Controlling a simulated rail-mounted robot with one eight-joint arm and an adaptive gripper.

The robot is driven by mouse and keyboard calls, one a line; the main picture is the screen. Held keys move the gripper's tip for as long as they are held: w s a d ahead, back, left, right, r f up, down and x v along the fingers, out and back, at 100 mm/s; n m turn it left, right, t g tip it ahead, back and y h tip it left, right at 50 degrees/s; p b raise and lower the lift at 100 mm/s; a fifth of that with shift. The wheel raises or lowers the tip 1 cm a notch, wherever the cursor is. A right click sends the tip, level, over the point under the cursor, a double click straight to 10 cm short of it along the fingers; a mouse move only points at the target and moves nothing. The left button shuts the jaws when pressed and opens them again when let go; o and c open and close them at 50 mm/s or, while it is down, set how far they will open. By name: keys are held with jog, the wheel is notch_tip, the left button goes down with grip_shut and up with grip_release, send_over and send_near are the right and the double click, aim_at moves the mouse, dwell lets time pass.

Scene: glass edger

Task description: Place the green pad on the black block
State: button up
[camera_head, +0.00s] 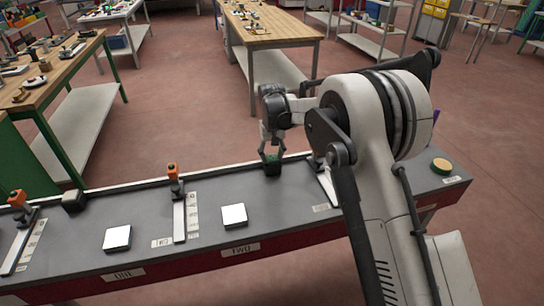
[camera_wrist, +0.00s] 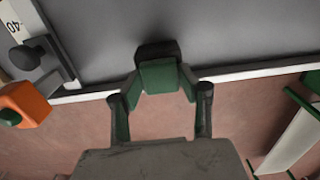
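The green pad (camera_wrist: 160,77) is a small flat green square between my fingertips in the wrist view. A dark black block (camera_wrist: 157,50) shows directly behind it; in the head view this block (camera_head: 272,169) is at the bench's far edge. My gripper (camera_wrist: 161,84) points down there, and its fingers meet the pad's two sides. It also shows in the head view (camera_head: 273,151). The pad lies against or just above the block; I cannot tell if they touch. The block's lower part is partly hidden.
The grey bench (camera_head: 290,210) carries two white squares, one near label ONE (camera_head: 117,238) and one near TWO (camera_head: 234,215). Orange-topped stops (camera_head: 173,172) stand upright.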

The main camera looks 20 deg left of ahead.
aim_at(272, 158)
jog(key=o, duration=0.4)
notch_tip(272, 158, up, 12)
jog(key=shift+r, duration=0.15)
dwell(0.4)
